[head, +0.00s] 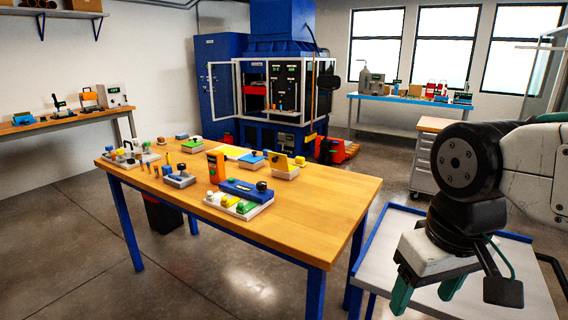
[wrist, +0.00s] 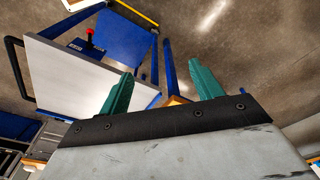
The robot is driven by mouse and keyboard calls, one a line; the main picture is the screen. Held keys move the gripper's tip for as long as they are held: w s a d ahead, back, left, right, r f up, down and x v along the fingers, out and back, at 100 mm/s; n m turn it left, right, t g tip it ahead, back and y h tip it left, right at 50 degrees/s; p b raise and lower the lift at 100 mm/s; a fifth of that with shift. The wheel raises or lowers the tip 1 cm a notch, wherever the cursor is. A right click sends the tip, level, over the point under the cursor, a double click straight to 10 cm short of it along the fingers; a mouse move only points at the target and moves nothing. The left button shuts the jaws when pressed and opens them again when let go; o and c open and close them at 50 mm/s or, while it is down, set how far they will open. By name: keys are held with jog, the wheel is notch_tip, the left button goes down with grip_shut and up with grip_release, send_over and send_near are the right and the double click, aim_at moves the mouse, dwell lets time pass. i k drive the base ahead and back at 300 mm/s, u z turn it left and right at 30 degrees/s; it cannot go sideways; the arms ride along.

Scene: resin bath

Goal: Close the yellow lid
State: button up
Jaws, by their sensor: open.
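The yellow lid (head: 280,161) stands raised at a tilt on a small white box (head: 286,174) at the back right of the wooden table in the head view. A dark round knob shows at its right side. My gripper (head: 426,296) is at the lower right of the head view, pointing down above a grey cart, well apart from the lid. Its two green fingers are spread and empty. They also show in the wrist view (wrist: 160,78), where the yellow lid is not seen.
The grey cart with a blue rim (head: 385,246) stands between the table and my arm. The table's right end is clear.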

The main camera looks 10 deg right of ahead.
aim_at(278, 161)
jog(key=z, duration=0.3)
jog(key=k, duration=0.35)
jog(key=u, duration=1.25)
jog(key=i, duration=1.25)
jog(key=z, duration=0.7)
